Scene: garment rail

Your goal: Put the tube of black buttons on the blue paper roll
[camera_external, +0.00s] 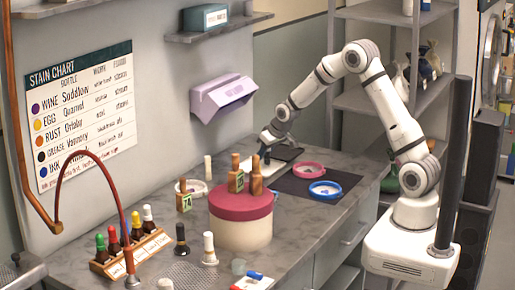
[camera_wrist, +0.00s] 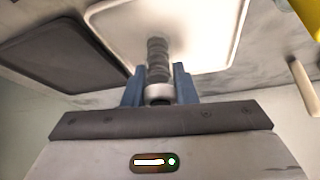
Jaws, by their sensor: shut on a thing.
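The tube of black buttons (camera_wrist: 157,58) shows in the wrist view as a stack of dark discs with a pale end. It is between the blue fingers of my gripper (camera_wrist: 158,88), which is shut on it. In the external view my gripper (camera_external: 268,146) is at the back of the counter, over or beside a white tray (camera_external: 288,153). A small dark shape is under it there. A blue ring with a pale middle (camera_external: 325,189), which appears to be the blue paper roll, lies flat on the dark mat, to the right of and nearer than my gripper.
A pink ring (camera_external: 308,170) lies beside the blue one on the dark mat (camera_external: 290,184). A pale upright cylinder (camera_external: 208,167) and a lilac wall dispenser (camera_external: 223,96) are left of my gripper.

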